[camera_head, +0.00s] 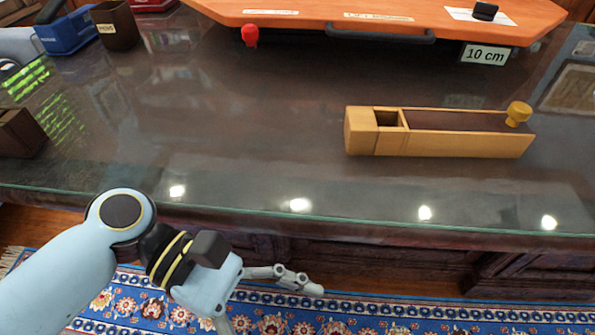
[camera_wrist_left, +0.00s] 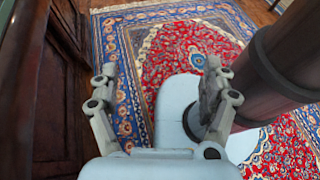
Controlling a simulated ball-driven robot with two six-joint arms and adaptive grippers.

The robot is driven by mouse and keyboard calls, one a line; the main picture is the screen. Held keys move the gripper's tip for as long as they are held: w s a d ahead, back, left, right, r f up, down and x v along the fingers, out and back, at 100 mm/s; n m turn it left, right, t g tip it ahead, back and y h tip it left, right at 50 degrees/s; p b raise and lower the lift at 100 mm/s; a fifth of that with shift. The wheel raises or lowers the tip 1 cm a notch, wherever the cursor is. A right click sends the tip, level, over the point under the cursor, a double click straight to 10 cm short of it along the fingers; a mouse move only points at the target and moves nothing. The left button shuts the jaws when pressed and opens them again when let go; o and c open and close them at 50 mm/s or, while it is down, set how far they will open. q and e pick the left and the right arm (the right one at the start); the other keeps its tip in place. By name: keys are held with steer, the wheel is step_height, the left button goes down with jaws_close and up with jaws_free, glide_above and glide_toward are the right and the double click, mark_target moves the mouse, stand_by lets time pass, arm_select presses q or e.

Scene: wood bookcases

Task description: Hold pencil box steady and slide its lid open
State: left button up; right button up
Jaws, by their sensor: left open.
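The pencil box (camera_head: 455,147), long and light wood, lies on the dark counter at the right in the head view. Its dark brown lid (camera_head: 455,120) covers most of the top, with a round yellow knob (camera_head: 518,113) at the right end. A small square recess shows near the left end; its depth is hard to tell. My left gripper (camera_head: 268,308) is open and empty, below and in front of the counter edge, well apart from the box. Its two spread fingers also show in the left wrist view (camera_wrist_left: 160,68), over the rug. My right gripper is in neither view.
The counter (camera_head: 250,130) is clear left of the box, with a glassy front edge. A blue bin (camera_head: 68,34) and brown containers (camera_head: 116,25) stand at the left.

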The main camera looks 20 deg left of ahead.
arm_select(q)
step_height(320, 180, up, 9)
steer(key=w+g+h, duration=0.1)
steer(key=h, duration=0.1)
steer(key=n+t+y, duration=0.3)
steer(key=n+t, duration=0.1)
steer(key=t, duration=0.2)
glide_toward(375, 128)
steer(key=shift+w+a+f, duration=0.15)
steer(key=shift+w+f, duration=0.25)
steer(key=shift+w, duration=0.05)
steer(key=shift+w+a+f, duration=0.2)
steer(key=shift+w+f, duration=0.15)
steer(key=shift+w, duration=0.1)
steer(key=shift+w+d, duration=0.15)
steer(key=shift+w, duration=0.1)
steer(key=x, duration=1)
steer(key=shift+d+f, duration=0.1)
steer(key=shift+c, duration=0.3)
steer(key=c, duration=1.4)
